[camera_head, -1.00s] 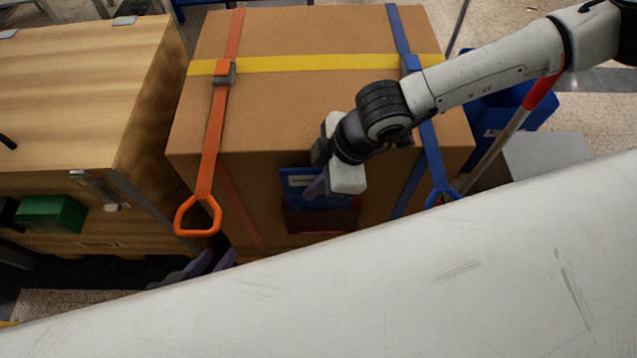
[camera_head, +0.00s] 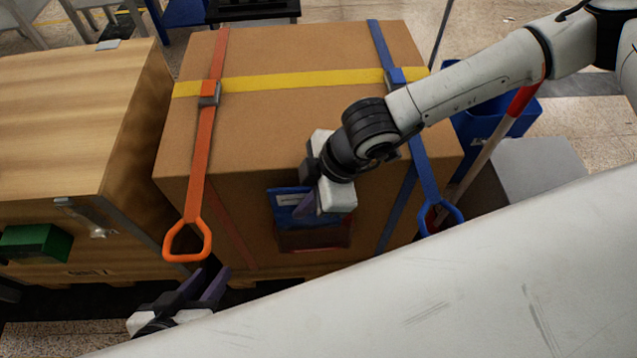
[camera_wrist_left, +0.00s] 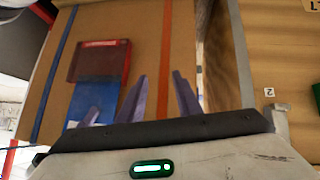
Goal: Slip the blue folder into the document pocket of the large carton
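The large carton (camera_head: 300,130) stands ahead, with a red see-through document pocket (camera_head: 318,238) on its front face. The blue folder (camera_head: 289,198), with a white label, is at the pocket's upper edge; I cannot tell whether its lower edge is inside. My right gripper (camera_head: 308,205) is at the folder's right side with its fingers on it, seemingly shut; its wrist hides part of it. My left gripper (camera_head: 203,286) is low, left of the pocket, open and empty. The left wrist view shows the folder (camera_wrist_left: 95,98) against the pocket (camera_wrist_left: 100,62), beside my spread left fingers (camera_wrist_left: 160,100).
An orange strap with a handle (camera_head: 187,240) and a blue strap with a handle (camera_head: 440,215) hang down the carton's front. A yellow strap (camera_head: 290,80) crosses its top. A wooden crate (camera_head: 70,120) stands close on the left. A blue bin (camera_head: 490,120) is behind right.

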